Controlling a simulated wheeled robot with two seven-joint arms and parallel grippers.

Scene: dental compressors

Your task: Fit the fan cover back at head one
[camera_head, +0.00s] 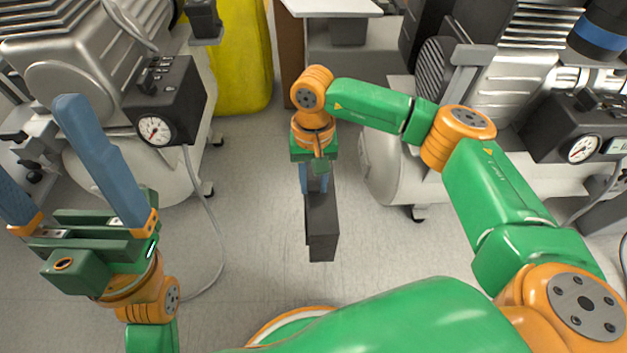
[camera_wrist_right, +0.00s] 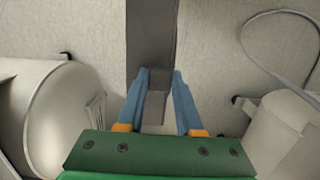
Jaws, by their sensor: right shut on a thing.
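A dark grey, box-like part, which I take to be the fan cover (camera_head: 321,228), hangs below my right gripper (camera_head: 316,186) in the middle of the head view, over bare floor between two compressors. In the right wrist view the cover (camera_wrist_right: 151,40) lies between the blue fingers of the right gripper (camera_wrist_right: 159,80) and runs to the top edge. The right gripper is shut on it. My left gripper (camera_head: 45,150) is at the left with its blue fingers wide apart and empty. I cannot tell which compressor head is head one.
A compressor with a black gauge box (camera_head: 165,103) stands at the left. Another, with a finned motor (camera_head: 432,75) and a grey bracket-like piece (camera_head: 468,57), stands at the right. A yellow container (camera_head: 240,65) is behind. A hose (camera_head: 215,225) hangs at the left. The floor between is clear.

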